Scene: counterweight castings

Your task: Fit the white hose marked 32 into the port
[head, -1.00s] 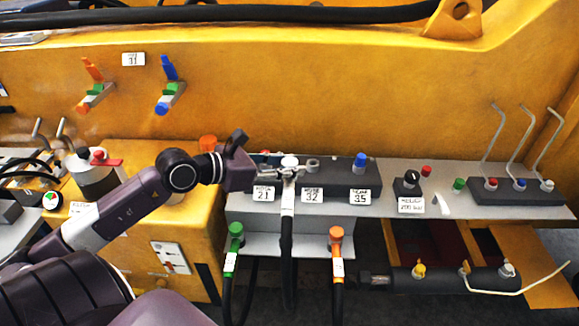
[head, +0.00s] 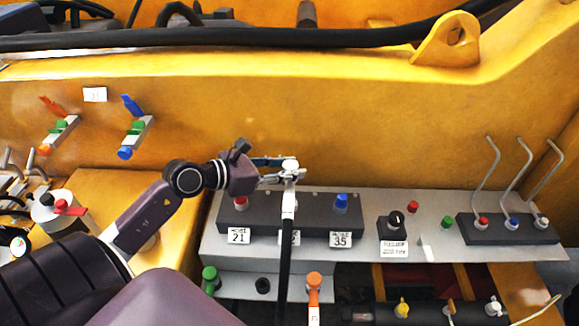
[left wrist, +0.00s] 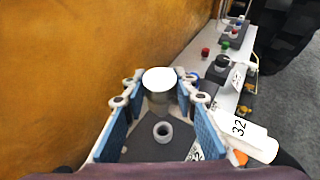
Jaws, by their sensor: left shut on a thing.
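The white hose (head: 288,204), a white end on a black hose, is held upright in my left gripper (head: 284,174), above the dark port block. In the left wrist view the white hose end (left wrist: 158,80) stands between the blue-padded fingers of my left gripper (left wrist: 157,98); its tag (left wrist: 238,127) reads 32. An empty round port (left wrist: 163,131) shows in the dark block, apart from the hose end in the picture. In the head view the hose covers the middle of the block and most of the middle label (head: 295,238). My right gripper is out of view.
The dark block (head: 262,221) has a red fitting (head: 240,203) by label 21 and a blue one (head: 341,203) by label 35. Green (head: 209,276) and orange (head: 313,282) hose ends stand in front below. A black knob (head: 396,220) and bent levers (head: 487,180) are to the right.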

